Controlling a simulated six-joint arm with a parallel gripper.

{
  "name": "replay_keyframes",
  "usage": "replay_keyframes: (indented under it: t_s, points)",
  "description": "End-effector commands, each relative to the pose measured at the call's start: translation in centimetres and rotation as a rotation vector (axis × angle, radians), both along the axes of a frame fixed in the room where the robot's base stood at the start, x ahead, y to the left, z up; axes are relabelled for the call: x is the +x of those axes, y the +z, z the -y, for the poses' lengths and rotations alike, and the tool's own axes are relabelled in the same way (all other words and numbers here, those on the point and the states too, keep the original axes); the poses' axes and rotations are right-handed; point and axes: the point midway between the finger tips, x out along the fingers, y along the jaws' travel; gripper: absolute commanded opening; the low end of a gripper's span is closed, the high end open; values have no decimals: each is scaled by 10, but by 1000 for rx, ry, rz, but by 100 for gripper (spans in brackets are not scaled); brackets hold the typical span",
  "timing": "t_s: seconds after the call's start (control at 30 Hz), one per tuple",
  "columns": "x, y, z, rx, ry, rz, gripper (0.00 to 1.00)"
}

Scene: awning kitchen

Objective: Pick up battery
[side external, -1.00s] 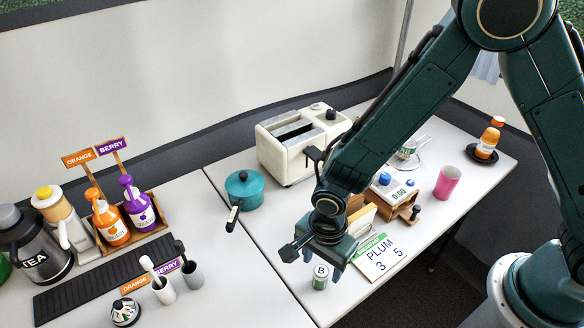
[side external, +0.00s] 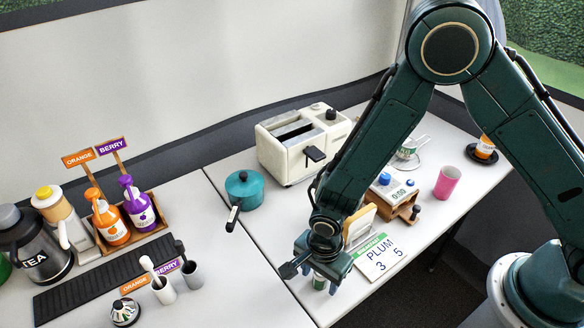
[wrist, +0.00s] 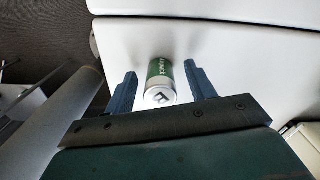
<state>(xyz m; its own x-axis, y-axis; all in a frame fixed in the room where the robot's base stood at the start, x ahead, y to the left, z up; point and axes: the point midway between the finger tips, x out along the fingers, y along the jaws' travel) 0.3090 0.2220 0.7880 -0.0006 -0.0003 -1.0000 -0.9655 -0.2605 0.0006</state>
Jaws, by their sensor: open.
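The battery is a small upright can shape with a green and white side and a pale top. In the wrist view the battery (wrist: 160,82) stands on the white table between the two blue fingers of my gripper (wrist: 160,88). The fingers are open, with a gap on each side of it. In the side view my gripper (side external: 324,278) is low over the table near its front edge. Most of the battery (side external: 319,284) is hidden behind the gripper there; only a green and white bit shows.
The PLUM card (side external: 378,256) lies just right of my gripper. A teal pot (side external: 244,189) stands to the left. The table between pot and gripper is clear.

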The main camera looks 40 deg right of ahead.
Motion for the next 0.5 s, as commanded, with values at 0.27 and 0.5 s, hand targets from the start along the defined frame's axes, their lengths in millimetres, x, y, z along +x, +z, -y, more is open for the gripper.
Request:
replay_keyframes:
  t_s: [0.27, 0.5]
  points:
    - [0, 0, 0, 0, 0, 0, 55]
    - [0, 0, 0, 0, 0, 0, 10]
